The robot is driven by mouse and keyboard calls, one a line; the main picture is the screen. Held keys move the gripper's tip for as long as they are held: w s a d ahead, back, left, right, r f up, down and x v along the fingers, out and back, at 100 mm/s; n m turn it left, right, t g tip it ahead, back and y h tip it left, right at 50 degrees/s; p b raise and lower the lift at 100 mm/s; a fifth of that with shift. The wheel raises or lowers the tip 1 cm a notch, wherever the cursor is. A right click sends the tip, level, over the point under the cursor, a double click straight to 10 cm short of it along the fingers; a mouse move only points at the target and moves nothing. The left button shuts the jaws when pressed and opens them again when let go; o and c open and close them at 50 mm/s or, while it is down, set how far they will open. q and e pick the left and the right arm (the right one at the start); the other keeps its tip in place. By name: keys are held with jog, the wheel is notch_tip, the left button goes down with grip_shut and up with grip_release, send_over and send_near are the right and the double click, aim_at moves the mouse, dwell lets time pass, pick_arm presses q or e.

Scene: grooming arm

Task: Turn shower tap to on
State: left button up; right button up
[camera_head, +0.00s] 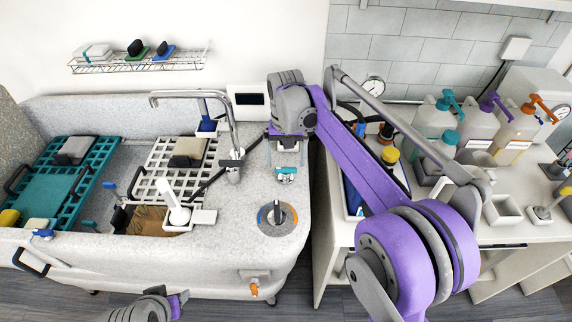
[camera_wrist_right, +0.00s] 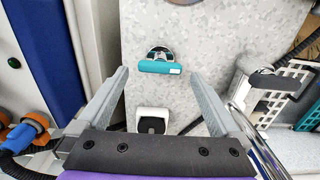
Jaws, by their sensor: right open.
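A small tap with a teal lever handle (camera_head: 286,172) stands on the speckled tub deck (camera_head: 247,205). The teal handle (camera_wrist_right: 160,67) also shows in the right wrist view, lying crosswise. My right gripper (camera_head: 286,150) is above and behind the handle in the head view. In the right wrist view its two fingers (camera_wrist_right: 158,76) are spread wide, one on each side of the handle, with nothing between them. I cannot tell the height gap. A dial with an orange and blue ring (camera_head: 277,218) lies in front of the tap. Part of my left arm (camera_head: 155,306) shows at the bottom edge; its jaws are unclear.
A curved metal spout (camera_head: 233,135) stands left of the tap. A white shower head (camera_head: 174,204) rests near a white rack (camera_head: 183,160). An orange-handled valve (camera_head: 254,289) is on the tub front. A counter with several pump bottles (camera_head: 433,116) is at right.

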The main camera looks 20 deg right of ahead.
aim_at(286, 172)
jog(key=shift+f, duration=1.35)
jog(key=c, duration=1.2)
